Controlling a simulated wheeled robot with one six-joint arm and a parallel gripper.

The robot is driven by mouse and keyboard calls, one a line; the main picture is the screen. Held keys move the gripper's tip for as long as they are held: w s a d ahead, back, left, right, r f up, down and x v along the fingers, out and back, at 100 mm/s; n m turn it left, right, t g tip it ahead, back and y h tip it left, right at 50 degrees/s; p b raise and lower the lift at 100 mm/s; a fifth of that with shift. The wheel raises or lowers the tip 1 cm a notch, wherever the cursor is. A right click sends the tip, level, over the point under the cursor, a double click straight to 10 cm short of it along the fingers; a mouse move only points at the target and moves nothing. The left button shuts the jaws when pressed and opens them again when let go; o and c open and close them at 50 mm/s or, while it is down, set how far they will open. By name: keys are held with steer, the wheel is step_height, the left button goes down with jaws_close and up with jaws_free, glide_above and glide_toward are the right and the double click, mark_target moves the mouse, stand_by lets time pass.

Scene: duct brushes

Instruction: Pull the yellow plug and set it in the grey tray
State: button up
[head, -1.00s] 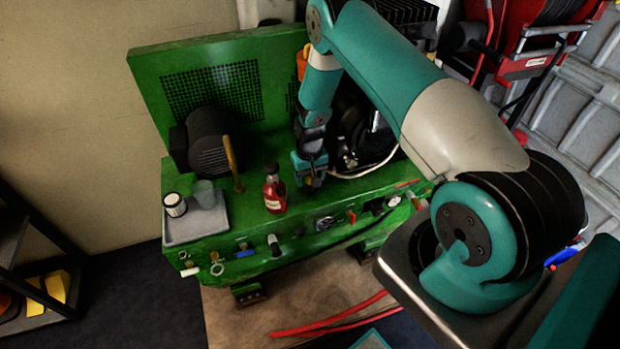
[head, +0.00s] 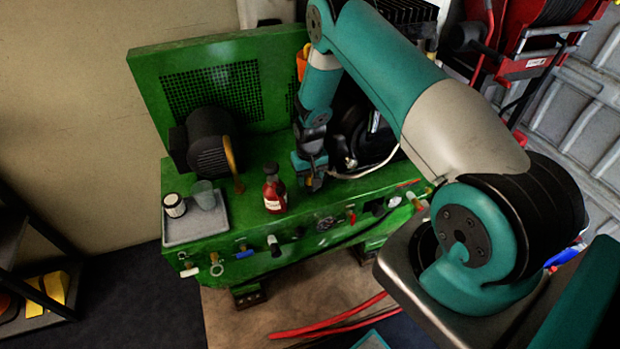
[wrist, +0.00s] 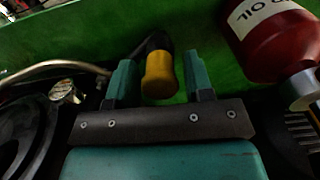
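The yellow plug (wrist: 160,76) shows in the wrist view as a short yellow cylinder on a dark stem. It lies between the two teal fingers of my gripper (wrist: 159,64). The fingers are apart, with a visible gap at the right; contact at the left is unclear. In the head view my gripper (head: 310,178) points down over the green machine, right of the red bottle, and I cannot make out the plug there. The grey tray (head: 190,236) is at the machine's left end. It holds a white jar (head: 174,206) and a grey cup (head: 204,195).
A red oil bottle (head: 274,190) stands between my gripper and the tray; it is close on the right in the wrist view (wrist: 270,38). A gauge (wrist: 63,92) is at left there. A dark motor (head: 208,145) stands behind the tray. Small fittings line the machine's front.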

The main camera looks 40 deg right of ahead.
jaws_close()
steer(key=shift+r, duration=0.2)
steer(key=shift+r+p, duration=1.75)
steer(key=shift+r, duration=1.1)
